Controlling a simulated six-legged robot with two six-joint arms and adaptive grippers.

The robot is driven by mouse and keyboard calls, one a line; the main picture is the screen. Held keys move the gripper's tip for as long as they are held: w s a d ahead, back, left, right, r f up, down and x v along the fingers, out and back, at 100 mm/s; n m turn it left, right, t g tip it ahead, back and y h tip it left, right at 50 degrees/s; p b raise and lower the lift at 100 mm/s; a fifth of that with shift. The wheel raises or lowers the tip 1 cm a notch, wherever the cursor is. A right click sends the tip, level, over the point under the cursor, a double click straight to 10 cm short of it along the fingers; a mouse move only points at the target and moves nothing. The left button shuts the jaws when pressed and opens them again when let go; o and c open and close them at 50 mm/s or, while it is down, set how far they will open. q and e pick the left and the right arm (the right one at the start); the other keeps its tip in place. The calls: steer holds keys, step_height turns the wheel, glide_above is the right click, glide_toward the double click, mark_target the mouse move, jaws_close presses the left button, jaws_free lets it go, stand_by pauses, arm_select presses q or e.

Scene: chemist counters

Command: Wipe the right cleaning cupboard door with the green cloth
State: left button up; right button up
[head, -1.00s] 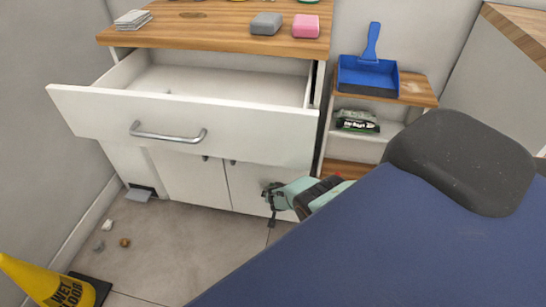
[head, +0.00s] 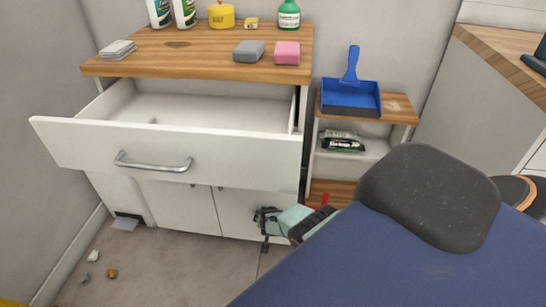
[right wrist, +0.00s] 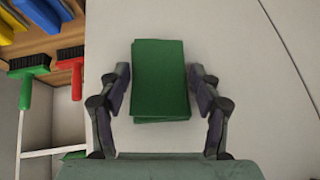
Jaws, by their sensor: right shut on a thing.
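The right cleaning cupboard door (head: 236,208) is white and shut, under the open drawer. My right gripper (head: 263,226) is at the lower right part of this door in the head view. In the right wrist view, the gripper (right wrist: 160,88) is shut on the green cloth (right wrist: 160,75), a thick folded rectangle between its two fingers. A pale flat surface lies behind the cloth; I cannot tell whether the cloth touches it. The cloth is not discernible in the head view. My left gripper is not in view.
The open drawer (head: 168,147) juts out above the doors. A low shelf (head: 398,108) with a blue dustpan (head: 350,95) stands to the right. Brushes (right wrist: 70,68) hang near the gripper in the wrist view. Small litter (head: 111,273) lies on the floor at left.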

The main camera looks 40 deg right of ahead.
steer(key=shift+w+a, duration=0.45)
steer(key=shift+w, duration=0.05)
steer(key=shift+w+a+b, duration=0.7)
steer(key=shift+w+b, duration=0.05)
steer(key=shift+w, duration=0.2)
steer(key=shift+w+a+b, duration=0.65)
steer(key=shift+w+b, duration=0.1)
steer(key=shift+w, duration=0.2)
steer(key=shift+w+a+b, duration=0.7)
steer(key=shift+w+b, duration=0.05)
steer(key=shift+w, duration=0.2)
steer(key=shift+r, duration=0.15)
steer(key=s+a+p, duration=0.4)
steer(key=shift+a, duration=0.35)
